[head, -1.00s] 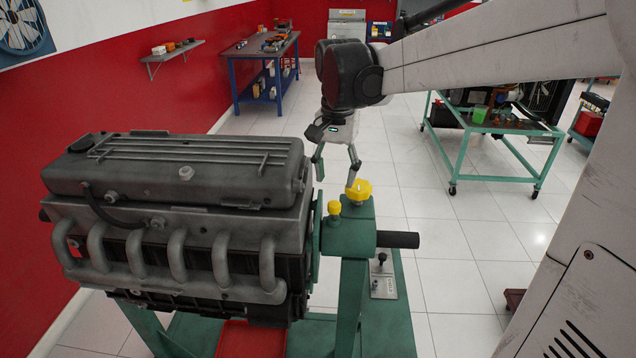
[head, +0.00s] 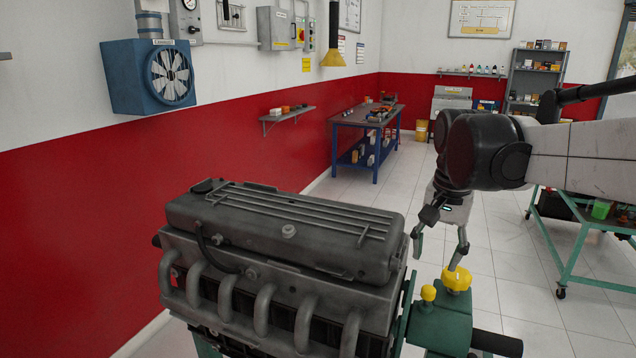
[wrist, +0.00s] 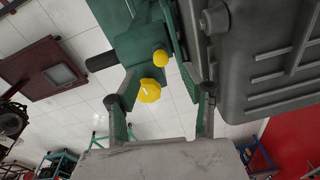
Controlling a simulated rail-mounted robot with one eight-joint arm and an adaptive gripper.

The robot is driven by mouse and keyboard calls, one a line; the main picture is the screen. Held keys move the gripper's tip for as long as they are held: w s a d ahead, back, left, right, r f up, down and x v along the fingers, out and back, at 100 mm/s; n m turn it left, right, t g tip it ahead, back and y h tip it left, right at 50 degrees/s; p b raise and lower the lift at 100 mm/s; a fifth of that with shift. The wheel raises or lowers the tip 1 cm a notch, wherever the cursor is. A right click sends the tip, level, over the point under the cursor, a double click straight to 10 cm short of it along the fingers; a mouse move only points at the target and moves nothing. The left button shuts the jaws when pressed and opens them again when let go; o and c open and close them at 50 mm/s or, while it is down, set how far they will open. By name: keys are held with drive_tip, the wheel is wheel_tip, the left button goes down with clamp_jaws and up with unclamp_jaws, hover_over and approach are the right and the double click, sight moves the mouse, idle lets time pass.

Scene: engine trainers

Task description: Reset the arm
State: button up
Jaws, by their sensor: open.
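My gripper (head: 438,262) is open and empty in the head view, fingers pointing down. It hangs just behind the green engine stand head (head: 442,322), close to the large yellow knob (head: 456,279) on top of it. In the wrist view the open fingers spread at either side of the large yellow knob (wrist: 150,90) and the small yellow knob (wrist: 160,57); whether a finger touches either cannot be told. The grey engine (head: 285,240) is mounted on the stand, left of my gripper.
A blue workbench (head: 362,124) stands by the red wall at the back. A green trolley (head: 575,255) is at the right, behind my arm. A wall shelf (head: 288,115) and a blue fan (head: 150,75) are on the left wall. The tiled floor between is clear.

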drive_tip(key=s+a+f+n+t+b, duration=0.1)
drive_tip(key=s+a+f+n+t, duration=0.2)
drive_tip(key=s, duration=0.4)
drive_tip(key=s+a+f+n+t+b, duration=0.1)
drive_tip(key=s+a+f+n+t, duration=0.2)
drive_tip(key=s+f, duration=0.3)
drive_tip(key=shift+s+a+f+n, duration=0.25)
drive_tip(key=shift+s+n, duration=0.35)
drive_tip(key=shift+s, duration=0.4)
